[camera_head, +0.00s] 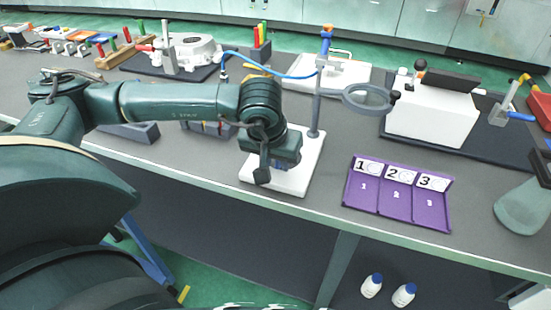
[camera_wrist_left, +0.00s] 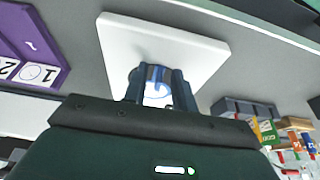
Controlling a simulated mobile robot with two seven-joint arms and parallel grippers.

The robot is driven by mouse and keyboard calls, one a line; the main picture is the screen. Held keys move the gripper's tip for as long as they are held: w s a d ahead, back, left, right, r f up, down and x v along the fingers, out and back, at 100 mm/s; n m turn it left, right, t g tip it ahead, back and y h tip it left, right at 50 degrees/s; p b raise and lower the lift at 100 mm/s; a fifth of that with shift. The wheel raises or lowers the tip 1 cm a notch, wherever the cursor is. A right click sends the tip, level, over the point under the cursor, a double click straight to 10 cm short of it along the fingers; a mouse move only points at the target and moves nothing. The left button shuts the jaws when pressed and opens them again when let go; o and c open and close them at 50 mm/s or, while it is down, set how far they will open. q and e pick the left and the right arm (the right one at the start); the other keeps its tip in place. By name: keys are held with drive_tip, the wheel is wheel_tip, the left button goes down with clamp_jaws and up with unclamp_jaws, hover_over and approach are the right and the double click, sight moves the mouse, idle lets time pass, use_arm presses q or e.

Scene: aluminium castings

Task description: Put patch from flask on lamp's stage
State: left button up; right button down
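The lamp has a white base plate (camera_head: 290,180), an upright pole and a round magnifier ring (camera_head: 368,98). My left gripper (camera_head: 262,178) points down over the left part of this plate. In the left wrist view the white plate (camera_wrist_left: 205,48) lies beyond the fingers (camera_wrist_left: 158,88). A small blue-and-white round piece (camera_wrist_left: 155,92), seemingly the patch, sits between the fingers, which appear shut on it. Whether it touches the plate is unclear.
A purple tray (camera_head: 397,212) with slots 1, 2 and 3 lies right of the lamp. A white box-shaped device (camera_head: 432,112) stands behind it. A blue cable (camera_head: 275,73) runs behind my arm. Two white bottles with blue caps (camera_head: 403,295) sit below the table.

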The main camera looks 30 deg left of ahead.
use_arm(q)
drive_tip(key=shift+r, duration=0.5)
drive_tip(key=v, duration=1.1)
drive_tip(key=shift+s+r, duration=0.15)
drive_tip(key=shift+s, duration=0.05)
